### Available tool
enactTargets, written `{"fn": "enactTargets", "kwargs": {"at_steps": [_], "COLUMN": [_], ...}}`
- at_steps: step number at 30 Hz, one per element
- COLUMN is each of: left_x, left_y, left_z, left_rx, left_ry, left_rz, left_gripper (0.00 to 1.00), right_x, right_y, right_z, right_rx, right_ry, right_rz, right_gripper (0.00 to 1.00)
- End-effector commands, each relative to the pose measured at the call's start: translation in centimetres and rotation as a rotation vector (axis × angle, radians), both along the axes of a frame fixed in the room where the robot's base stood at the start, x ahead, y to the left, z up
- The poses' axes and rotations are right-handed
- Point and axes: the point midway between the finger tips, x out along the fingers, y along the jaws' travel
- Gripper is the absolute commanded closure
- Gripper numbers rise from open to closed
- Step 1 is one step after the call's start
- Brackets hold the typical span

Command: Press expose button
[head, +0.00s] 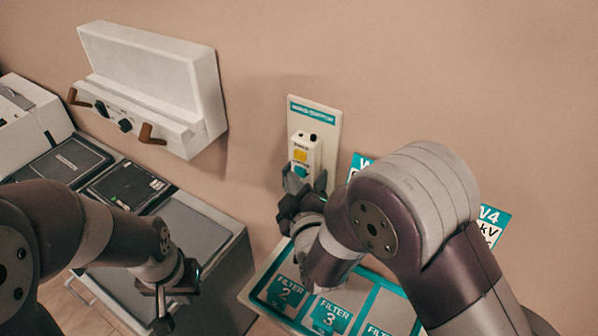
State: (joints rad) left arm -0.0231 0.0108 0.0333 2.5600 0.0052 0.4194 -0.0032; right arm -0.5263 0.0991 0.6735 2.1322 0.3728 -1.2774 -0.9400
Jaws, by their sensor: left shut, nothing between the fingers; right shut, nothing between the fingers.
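A hand switch (305,150) hangs on a pale wall plate with a teal label strip (314,110). It has a yellow button (300,155) and a teal button (301,170) below it. Which one is the expose button I cannot read. My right gripper (301,186) is shut and empty, with its fingers at the lower end of the hand switch, close to the teal button. I cannot tell whether it touches. My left gripper (160,312) is shut and empty, low at the left, pointing down beside the grey cabinet.
A white wall box (150,75) with brown handles is on the wall at the left. Dark flat panels (125,186) lie on the grey cabinet (195,235). A teal tray with numbered filter cards (331,314) is below my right arm. Teal-and-white signs (492,222) are partly hidden behind that arm.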

Motion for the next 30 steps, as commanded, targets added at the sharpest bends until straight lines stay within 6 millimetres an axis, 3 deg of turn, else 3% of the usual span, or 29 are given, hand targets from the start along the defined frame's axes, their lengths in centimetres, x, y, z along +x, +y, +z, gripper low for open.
{"fn": "enactTargets", "kwargs": {"at_steps": [14, 30], "left_x": [0.0, 0.0], "left_y": [0.0, 0.0], "left_z": [0.0, 0.3], "left_rx": [0.000, 0.000], "left_ry": [0.000, 0.000], "left_rz": [0.000, 0.000], "left_gripper": [1.00, 1.00], "right_x": [-0.8, -4.6], "right_y": [0.6, 3.4], "right_z": [0.0, 0.0], "right_rx": [0.000, 0.000], "right_ry": [-0.001, 0.000], "right_rz": [0.001, 0.001], "right_gripper": [1.00, 1.00]}}
